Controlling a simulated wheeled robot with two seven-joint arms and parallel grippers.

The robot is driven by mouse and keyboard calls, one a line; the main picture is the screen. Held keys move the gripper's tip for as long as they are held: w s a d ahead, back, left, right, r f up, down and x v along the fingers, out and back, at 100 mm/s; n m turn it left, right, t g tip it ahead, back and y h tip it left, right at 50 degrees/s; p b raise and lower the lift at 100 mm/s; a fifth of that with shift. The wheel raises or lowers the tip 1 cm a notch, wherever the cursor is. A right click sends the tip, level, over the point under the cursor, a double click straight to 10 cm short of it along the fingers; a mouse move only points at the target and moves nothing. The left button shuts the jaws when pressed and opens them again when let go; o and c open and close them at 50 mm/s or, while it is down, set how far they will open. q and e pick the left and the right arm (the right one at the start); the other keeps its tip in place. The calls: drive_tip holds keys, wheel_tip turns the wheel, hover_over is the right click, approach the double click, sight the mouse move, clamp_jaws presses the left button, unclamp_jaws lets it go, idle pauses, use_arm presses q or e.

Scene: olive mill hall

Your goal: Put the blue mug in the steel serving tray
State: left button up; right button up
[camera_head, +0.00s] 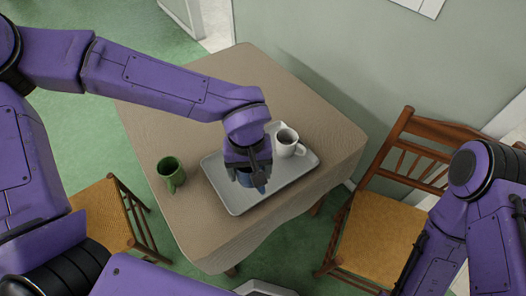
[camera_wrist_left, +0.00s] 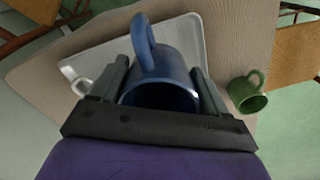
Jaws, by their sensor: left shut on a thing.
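My left gripper (camera_head: 250,176) is over the steel serving tray (camera_head: 235,205), shut on the blue mug (camera_head: 257,183). In the head view the gripper hides most of the mug. In the left wrist view the blue mug (camera_wrist_left: 165,72) sits between the two fingers, its handle toward the top of the picture. The tray (camera_wrist_left: 105,47) lies behind it there. I cannot tell whether the mug touches the tray. A white mug (camera_head: 287,143) stands in the tray's far right part. My right gripper is out of view; only part of my right arm shows at the right edge.
A green mug (camera_head: 170,173) stands on the cloth-covered table (camera_head: 205,225), left of the tray. A wooden chair (camera_head: 385,225) stands at the right and another (camera_head: 105,215) at the left. A wall rises behind the table.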

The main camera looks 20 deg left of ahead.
use_arm(q)
drive_tip(key=s+d+r+n, duration=0.1)
drive_tip(key=s+d+r, duration=0.1)
drive_tip(key=s, duration=0.2)
drive_tip(key=w+a+f+p, duration=0.1)
drive_tip(key=w+f, duration=0.3)
drive_tip(key=w, duration=0.1)
drive_tip(key=w+a+f+p, duration=0.1)
drive_tip(key=w+f, duration=0.3)
drive_tip(key=w, duration=0.1)
drive_tip(key=w+a+f+p, duration=0.1)
drive_tip(key=w+f, duration=0.4)
drive_tip(key=shift+f+p, duration=0.3)
drive_tip(key=shift+f, duration=0.1)
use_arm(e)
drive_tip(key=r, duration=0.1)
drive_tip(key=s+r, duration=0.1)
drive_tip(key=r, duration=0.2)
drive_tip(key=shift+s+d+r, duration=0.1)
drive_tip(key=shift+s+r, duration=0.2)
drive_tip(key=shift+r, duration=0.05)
use_arm(q)
drive_tip(key=o, duration=1.2)
drive_tip(key=shift+f, duration=0.15)
drive_tip(key=shift+c, duration=0.2)
drive_tip(key=shift+r, duration=0.3)
wheel_tip(320, 180, up, 12)
drive_tip(key=b, duration=0.1)
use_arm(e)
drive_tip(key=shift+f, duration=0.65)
